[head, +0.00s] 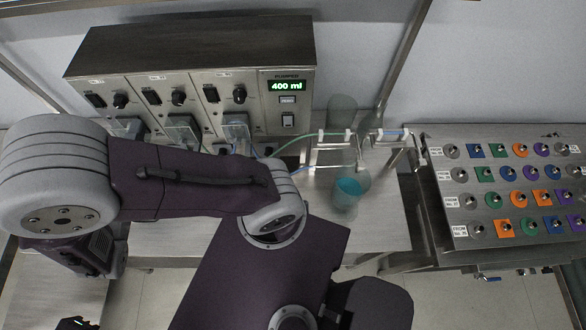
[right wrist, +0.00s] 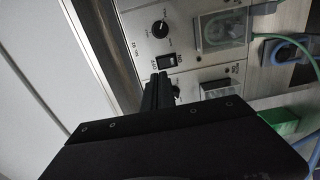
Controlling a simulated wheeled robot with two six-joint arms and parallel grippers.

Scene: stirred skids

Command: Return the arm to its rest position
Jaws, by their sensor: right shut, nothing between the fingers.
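My right arm, dark purple with grey joints (head: 275,210), reaches across the head view from the lower middle to the left, in front of the pump unit. Its jaws cannot be made out in the head view. In the right wrist view my right gripper (right wrist: 158,92) is shut and empty, its fingers pointing at the pump panel (right wrist: 140,28). A black rocker switch (right wrist: 166,62) and a knob (right wrist: 163,28) show just past the fingertips; whether they touch cannot be told.
The pump unit (head: 190,45) reads 400 ml. A beaker with teal liquid (head: 348,190) stands below a white tube rack (head: 335,138), right of the arm. Tubes (right wrist: 292,42) run from the pump heads.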

